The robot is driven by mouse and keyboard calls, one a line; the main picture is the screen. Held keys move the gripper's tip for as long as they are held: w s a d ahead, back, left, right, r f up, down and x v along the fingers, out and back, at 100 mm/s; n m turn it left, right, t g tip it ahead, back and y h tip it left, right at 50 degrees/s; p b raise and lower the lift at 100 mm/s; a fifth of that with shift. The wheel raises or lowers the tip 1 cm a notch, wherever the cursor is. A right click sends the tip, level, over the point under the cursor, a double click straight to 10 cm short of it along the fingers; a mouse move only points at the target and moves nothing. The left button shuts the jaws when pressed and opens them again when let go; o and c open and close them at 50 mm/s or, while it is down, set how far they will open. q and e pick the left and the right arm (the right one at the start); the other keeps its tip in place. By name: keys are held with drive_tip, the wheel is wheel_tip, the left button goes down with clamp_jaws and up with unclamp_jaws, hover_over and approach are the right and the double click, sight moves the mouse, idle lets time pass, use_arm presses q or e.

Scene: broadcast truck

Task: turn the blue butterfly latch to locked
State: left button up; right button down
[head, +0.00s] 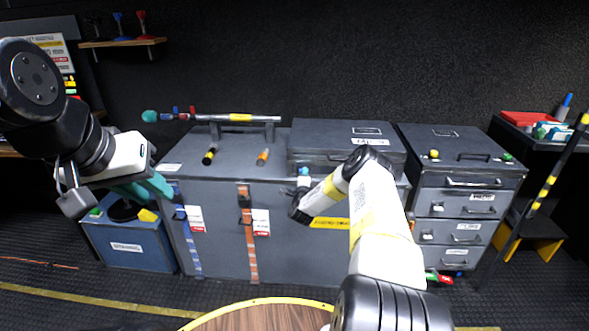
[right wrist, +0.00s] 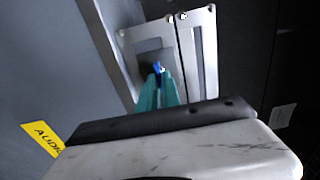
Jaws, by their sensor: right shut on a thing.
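The blue butterfly latch (right wrist: 158,68) shows in the right wrist view as a small blue piece on a grey metal plate (right wrist: 186,64). The teal fingers of my right gripper (right wrist: 157,80) are shut on it, and they hide most of it, so its angle cannot be read. In the head view my right arm reaches to the front of the big grey case (head: 280,262), and the arm covers the latch there. My left gripper (head: 152,188) has teal fingers and hangs in front of the case's left end, away from the latch. Its opening is not clear.
A blue bin (head: 125,250) stands on the floor at the left. A grey drawer unit (head: 462,180) stands to the right of the case. A round wooden table (head: 270,318) is close in front. A yellow label (right wrist: 42,138) is on the case near my right gripper.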

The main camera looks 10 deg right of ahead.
drive_tip(key=c, duration=1.6)
unclamp_jaws()
drive_tip(key=shift+o, duration=0.2)
drive_tip(key=v, duration=0.7)
drive_tip(key=shift+s, duration=0.4)
drive_tip(key=shift+a, duration=0.1)
